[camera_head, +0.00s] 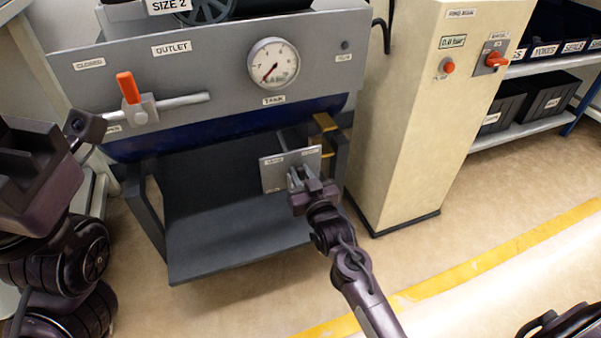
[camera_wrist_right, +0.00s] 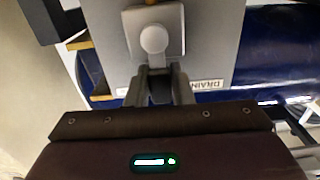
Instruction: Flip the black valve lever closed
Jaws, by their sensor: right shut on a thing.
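A small grey plate (camera_head: 271,176) stands low under the blue tank, and my right gripper (camera_head: 302,178) is at its front face. In the wrist view a grey valve body with a round hub (camera_wrist_right: 153,40) sits on this plate (camera_wrist_right: 214,50), beside a label reading DRAIN. My right gripper's fingers (camera_wrist_right: 159,84) are closed just below the hub, shut on the black valve lever; the lever itself is mostly hidden between them.
An upper panel (camera_head: 210,60) carries a gauge (camera_head: 273,64) and an orange-handled outlet valve (camera_head: 128,88). A dark shelf (camera_head: 235,235) lies below the tank (camera_head: 220,130). A beige cabinet (camera_head: 415,120) stands close at right. Floor in front is free.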

